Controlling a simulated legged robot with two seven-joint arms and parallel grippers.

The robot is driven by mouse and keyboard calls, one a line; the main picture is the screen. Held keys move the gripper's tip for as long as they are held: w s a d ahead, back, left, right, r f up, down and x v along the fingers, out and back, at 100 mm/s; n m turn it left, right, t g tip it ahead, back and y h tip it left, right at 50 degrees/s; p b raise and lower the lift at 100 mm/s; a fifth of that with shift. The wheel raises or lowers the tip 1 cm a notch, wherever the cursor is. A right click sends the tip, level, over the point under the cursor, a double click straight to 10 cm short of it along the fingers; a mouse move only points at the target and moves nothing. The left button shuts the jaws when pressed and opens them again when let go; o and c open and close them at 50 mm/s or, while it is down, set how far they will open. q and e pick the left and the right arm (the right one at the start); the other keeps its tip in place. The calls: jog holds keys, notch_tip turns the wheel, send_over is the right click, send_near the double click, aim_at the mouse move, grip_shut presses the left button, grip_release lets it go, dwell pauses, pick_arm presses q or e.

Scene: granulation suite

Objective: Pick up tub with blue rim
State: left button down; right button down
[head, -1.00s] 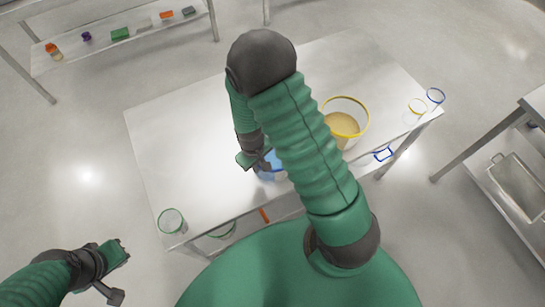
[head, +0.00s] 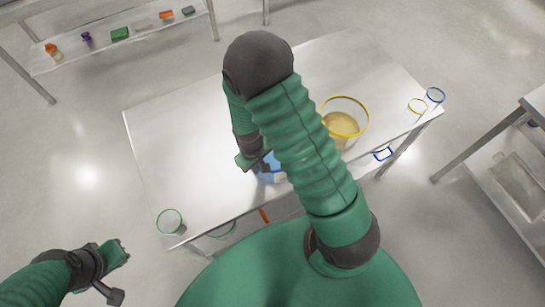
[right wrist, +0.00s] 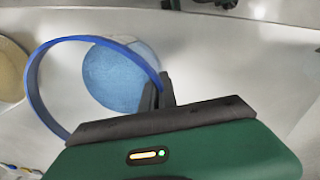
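The tub with the blue rim (right wrist: 32,90) is clear-walled with blue contents (right wrist: 122,78). In the head view the tub (head: 268,172) is mostly hidden behind my right arm, near the front edge of the steel table. My right gripper (right wrist: 158,92) is at its rim, with one finger inside and one outside the wall, close together on it. In the head view the right gripper (head: 255,162) shows beside the arm, its tips partly hidden. I cannot tell whether the tub is clear of the table. My left gripper (head: 120,272) is open and empty, off the table's front left.
A yellow-rimmed tub (head: 345,103) with tan contents stands right of my right arm. The table's left part (head: 175,150) is clear.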

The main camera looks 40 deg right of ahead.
jog(key=shift+r, duration=0.1)
jog(key=shift+w+r, duration=0.15)
jog(key=shift+r, duration=0.05)
notch_tip(320, 180, up, 3)
jog(key=shift+d+r, duration=0.1)
jog(key=s+a+r+b, duration=0.1)
jog(key=s+a, duration=0.3)
jog(key=a, duration=1.1)
jog(key=shift+s+a+r, duration=0.15)
jog(key=shift+s+a, duration=0.05)
jog(key=shift+a, duration=0.1)
jog(key=shift+d, duration=0.1)
